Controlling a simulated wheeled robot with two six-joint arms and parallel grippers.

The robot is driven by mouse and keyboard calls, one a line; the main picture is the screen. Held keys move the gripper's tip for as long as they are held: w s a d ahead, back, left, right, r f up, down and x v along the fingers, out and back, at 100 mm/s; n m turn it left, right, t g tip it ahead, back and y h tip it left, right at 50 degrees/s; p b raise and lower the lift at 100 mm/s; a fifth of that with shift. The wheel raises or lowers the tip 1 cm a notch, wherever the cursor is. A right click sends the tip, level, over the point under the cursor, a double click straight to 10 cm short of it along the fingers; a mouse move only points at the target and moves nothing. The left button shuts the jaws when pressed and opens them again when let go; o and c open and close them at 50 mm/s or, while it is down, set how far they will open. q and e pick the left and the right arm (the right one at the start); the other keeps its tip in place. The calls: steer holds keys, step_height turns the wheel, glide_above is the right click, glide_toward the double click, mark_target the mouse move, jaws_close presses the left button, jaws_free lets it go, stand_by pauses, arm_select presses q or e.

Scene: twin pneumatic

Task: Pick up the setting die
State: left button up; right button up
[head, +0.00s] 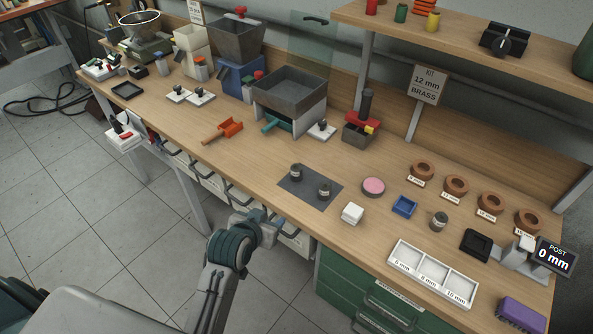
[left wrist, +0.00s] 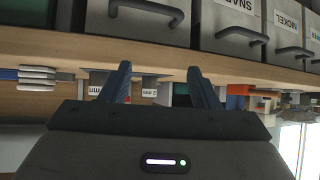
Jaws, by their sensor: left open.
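I cannot tell for certain which part is the setting die. Two small dark-and-light cylinders, one at the back left (head: 295,172) and one at the front right (head: 324,190), stand upright on a dark grey mat (head: 290,188) in the head view. A third similar cylinder (head: 439,222) stands farther right on the bench. My left gripper (head: 272,226) is beside the bench's front edge, in front of the mat and apart from the cylinders. In the left wrist view its two fingers (left wrist: 160,82) are spread with nothing between them. My right gripper is not in view.
The wooden bench (head: 250,160) holds a pink round pad (head: 373,187), a blue tray (head: 404,206), a white block (head: 352,213), several brown rings on the right and a white three-compartment tray (head: 432,274). Labelled drawers (left wrist: 238,28) show in the left wrist view.

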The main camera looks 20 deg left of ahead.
mark_target(294, 174)
arm_select(q)
steer(key=w+r, duration=0.1)
steer(key=w, duration=0.1)
steer(key=w+d+r+t, duration=0.1)
steer(key=w+r, duration=0.1)
steer(key=w+d+r+t, duration=0.1)
steer(key=w, duration=0.2)
steer(key=shift+d+r, duration=0.1)
steer(key=shift+r, duration=0.1)
steer(key=shift+t, duration=0.3)
steer(key=x, duration=0.3)
steer(key=p+x, duration=0.1)
steer(key=x, duration=0.1)
steer(key=shift+w+r, duration=0.15)
steer(key=shift+w, duration=0.15)
steer(key=shift+w+p, duration=0.3)
steer(key=shift+w, duration=0.15)
steer(key=x, duration=0.2)
steer(key=p+x, duration=0.1)
steer(key=x, duration=0.1)
steer(key=shift+f, duration=0.3)
steer(key=shift+w+f, duration=0.15)
steer(key=shift+c, duration=0.5)
jaws_close()
